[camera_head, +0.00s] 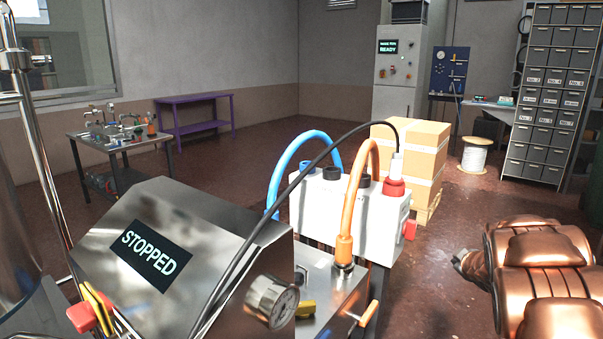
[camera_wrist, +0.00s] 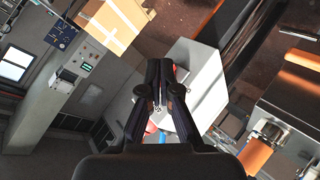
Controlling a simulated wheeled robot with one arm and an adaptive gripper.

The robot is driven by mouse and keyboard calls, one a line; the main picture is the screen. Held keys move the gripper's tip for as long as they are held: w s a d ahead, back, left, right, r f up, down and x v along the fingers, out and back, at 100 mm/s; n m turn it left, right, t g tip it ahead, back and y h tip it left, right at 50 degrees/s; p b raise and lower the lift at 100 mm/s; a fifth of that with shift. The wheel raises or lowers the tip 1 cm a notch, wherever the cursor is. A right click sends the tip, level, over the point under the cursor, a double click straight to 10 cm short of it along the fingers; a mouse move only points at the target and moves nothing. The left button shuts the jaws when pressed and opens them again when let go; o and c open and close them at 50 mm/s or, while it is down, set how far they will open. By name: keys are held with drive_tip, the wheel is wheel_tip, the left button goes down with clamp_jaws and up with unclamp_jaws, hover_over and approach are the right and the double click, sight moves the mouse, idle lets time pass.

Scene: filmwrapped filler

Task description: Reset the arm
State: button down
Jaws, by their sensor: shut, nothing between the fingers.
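My gripper (camera_wrist: 160,76) shows in the wrist view with its two dark fingers together and nothing between them. It points toward a white box (camera_wrist: 207,84), with a gap that I cannot judge. My copper-coloured arm (camera_head: 541,262) is folded at the right of the head view. I cannot make out the gripper's fingers in that view.
A steel machine (camera_head: 190,225) whose screen reads STOPPED stands front left. The white box (camera_head: 335,211) with blue and orange hoses is beside it. Stacked cartons (camera_head: 425,150) stand behind. A wire spool (camera_head: 474,155) and drawer rack (camera_head: 548,95) are at right. Floor between is clear.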

drive_tip(key=s+a+r+m+g+h, duration=0.2)
drive_tip(key=s+m+g, duration=0.1)
drive_tip(key=s, duration=0.5)
drive_tip(key=s+a+r+m+g+h, duration=0.1)
drive_tip(key=s+r+m+g, duration=0.15)
drive_tip(key=s, duration=0.65)
drive_tip(key=s+a+f+m+g+y, duration=0.1)
drive_tip(key=s+a+g+y, duration=0.15)
drive_tip(key=s+a, duration=0.75)
drive_tip(key=s+a+f+g+y, duration=0.1)
drive_tip(key=s+a+g, duration=0.35)
drive_tip(key=s, duration=0.85)
drive_tip(key=s+a+f+m+g+y, duration=0.1)
drive_tip(key=s+a+f+g+y, duration=0.1)
drive_tip(key=s+a, duration=0.85)
wheel_tip(320, 180, up, 20)
drive_tip(key=s+d+t+p, duration=0.1)
drive_tip(key=p, duration=1.6)
drive_tip(key=shift+s+d+f+p, duration=0.2)
drive_tip(key=shift+d+p, duration=0.1)
drive_tip(key=shift+p, duration=0.1)
drive_tip(key=shift+w+a, duration=0.1)
drive_tip(key=shift+a, duration=0.05)
